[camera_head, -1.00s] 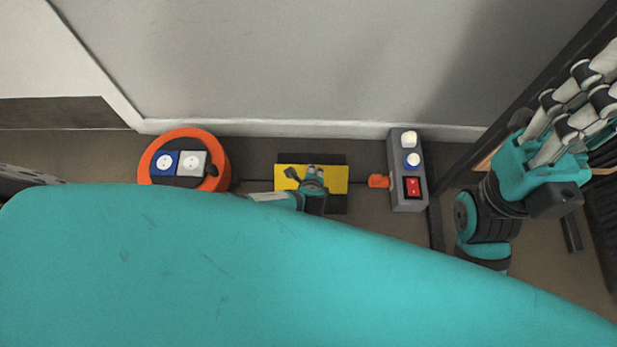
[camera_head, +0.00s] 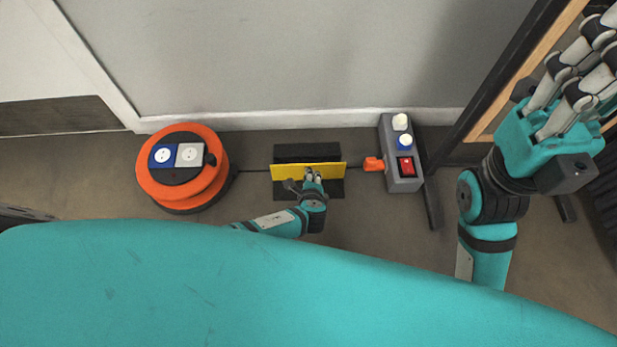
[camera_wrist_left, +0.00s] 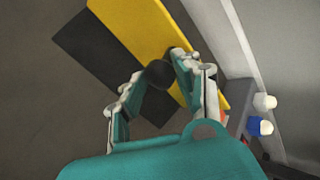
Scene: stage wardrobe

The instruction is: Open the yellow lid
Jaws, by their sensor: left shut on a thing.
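The yellow lid (camera_head: 290,171) stands tilted up from a black base (camera_head: 310,153) on the floor, with black surface showing on both sides of it. In the left wrist view the yellow lid (camera_wrist_left: 150,25) runs diagonally behind my fingers. My left gripper (camera_head: 314,176) is at the lid's middle. It is shut on a dark round knob (camera_wrist_left: 158,73) beside the lid; the fingers hide where the knob joins. My right gripper (camera_head: 575,75) is raised at the right, away from the lid, and its fingertips are partly out of frame.
An orange cable reel (camera_head: 212,183) lies left of the base. A grey switch box (camera_head: 404,181) with a red switch stands to the right, with an orange plug (camera_head: 373,164) beside it. The wall is close behind. Brown floor in front is clear.

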